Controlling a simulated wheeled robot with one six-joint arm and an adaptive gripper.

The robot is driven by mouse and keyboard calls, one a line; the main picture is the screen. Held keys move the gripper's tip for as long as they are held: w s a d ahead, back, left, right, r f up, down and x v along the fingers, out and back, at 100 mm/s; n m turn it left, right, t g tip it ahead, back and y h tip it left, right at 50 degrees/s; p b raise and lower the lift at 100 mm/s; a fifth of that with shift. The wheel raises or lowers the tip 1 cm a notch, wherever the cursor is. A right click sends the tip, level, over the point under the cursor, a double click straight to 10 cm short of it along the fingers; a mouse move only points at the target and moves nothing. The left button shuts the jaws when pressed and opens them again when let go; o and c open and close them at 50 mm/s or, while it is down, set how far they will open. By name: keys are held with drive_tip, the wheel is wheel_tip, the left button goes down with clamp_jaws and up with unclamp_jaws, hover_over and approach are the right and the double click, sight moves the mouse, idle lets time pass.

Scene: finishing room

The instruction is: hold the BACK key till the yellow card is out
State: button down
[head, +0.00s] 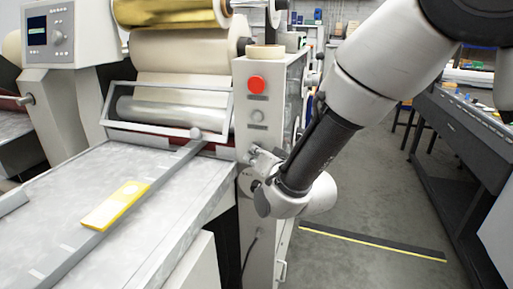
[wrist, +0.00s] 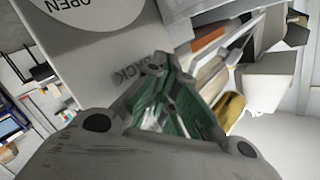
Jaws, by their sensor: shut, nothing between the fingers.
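The yellow card (head: 115,205) lies flat on the grey feed table (head: 62,200), along a metal rail, with clear table between it and the rollers. My gripper (head: 252,155) is at the front face of the machine's pale control post (head: 246,80), below a grey button. In the wrist view the shut, empty fingertips (wrist: 153,70) are beside the printed BACK label (wrist: 130,72). The BACK key itself is hidden by the fingers, so I cannot tell whether it is pressed.
A red button (head: 257,83) and a grey button (head: 257,116) sit above my gripper on the post. A dark bench (head: 455,125) is at right, with open floor between.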

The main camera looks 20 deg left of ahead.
idle(0.7)
drive_tip(key=shift+s+d, duration=0.1)
drive_tip(key=shift+s, duration=0.7)
drive_tip(key=shift+s, duration=0.1)
drive_tip(key=s, duration=0.4)
drive_tip(key=shift+s+d, duration=0.3)
drive_tip(key=shift+s, duration=0.1)
